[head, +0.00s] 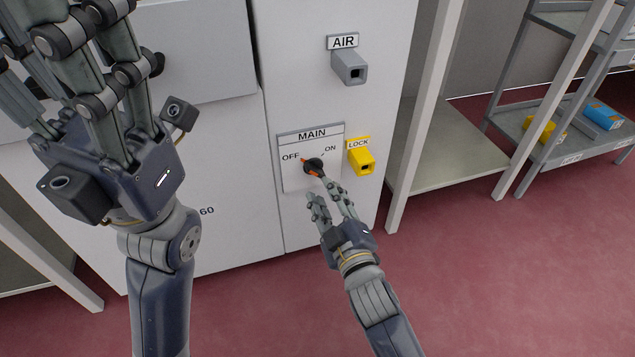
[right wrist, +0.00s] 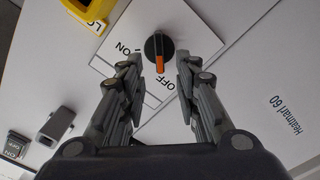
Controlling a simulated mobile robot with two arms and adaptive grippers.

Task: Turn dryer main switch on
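The main switch is a black knob with an orange pointer (head: 313,167) on a white MAIN plate (head: 298,183). Its pointer is turned toward OFF. The right wrist view shows the knob (right wrist: 158,47) just beyond and between my right fingertips, with the pointer toward the OFF label. My right gripper (head: 321,187) is open, just below the knob, with its fingers apart. I cannot tell whether a finger touches the knob. My left gripper (head: 85,50) is raised at upper left in front of the cabinet, its fingers spread and empty, partly cut off by the frame.
A yellow LOCK part (head: 362,160) sticks out right of the plate. A grey AIR part (head: 349,67) sticks out above. A pale post (head: 428,110) and a shelf rack (head: 548,130) with boxes stand at right. Red floor (head: 480,270) is clear below.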

